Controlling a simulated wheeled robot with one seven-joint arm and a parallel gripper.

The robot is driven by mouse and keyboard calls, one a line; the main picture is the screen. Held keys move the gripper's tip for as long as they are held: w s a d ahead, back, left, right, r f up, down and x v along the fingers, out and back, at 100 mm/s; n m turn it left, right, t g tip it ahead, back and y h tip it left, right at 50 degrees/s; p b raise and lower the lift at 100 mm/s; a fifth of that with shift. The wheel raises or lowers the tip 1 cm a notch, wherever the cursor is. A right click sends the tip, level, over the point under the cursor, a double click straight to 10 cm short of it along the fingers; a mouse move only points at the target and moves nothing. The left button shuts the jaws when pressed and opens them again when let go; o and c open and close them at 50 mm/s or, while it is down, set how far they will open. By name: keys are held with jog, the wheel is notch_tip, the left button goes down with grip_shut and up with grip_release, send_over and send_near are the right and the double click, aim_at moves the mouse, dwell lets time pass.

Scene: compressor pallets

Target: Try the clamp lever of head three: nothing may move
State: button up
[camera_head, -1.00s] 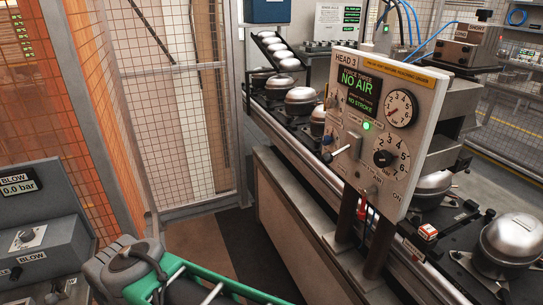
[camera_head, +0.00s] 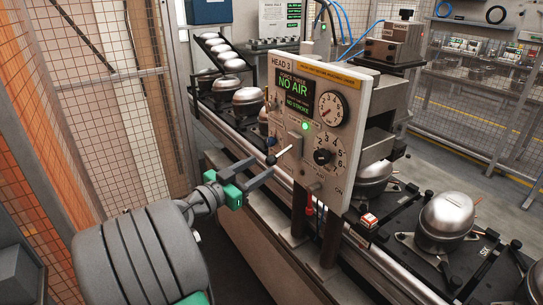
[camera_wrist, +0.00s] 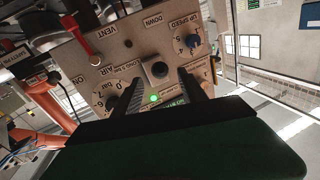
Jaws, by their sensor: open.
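The head three panel (camera_head: 318,128) stands upright on posts, labelled HEAD 3, with a display (camera_head: 296,90) reading NO AIR and NO STROKE. Its clamp lever (camera_head: 281,153) is a pale rod with a black knob, sticking out from the panel's lower left. My gripper (camera_head: 262,168) is open just left of and below the lever.
A green lamp (camera_head: 305,127) is lit on the panel, beside a gauge (camera_head: 331,110) and a numbered dial (camera_head: 322,157). Silver compressors (camera_head: 447,220) stand on pallets along the conveyor. A red handle (camera_wrist: 72,25) shows in the wrist view. Mesh fencing (camera_head: 120,100) is at left.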

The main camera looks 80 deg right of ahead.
aim_at(267, 163)
jog(key=p+x, duration=0.1)
jog(key=x, duration=0.5)
jog(key=shift+s+d, duration=0.1)
jog(key=shift+c, duration=0.4)
grip_shut()
dwell(0.8)
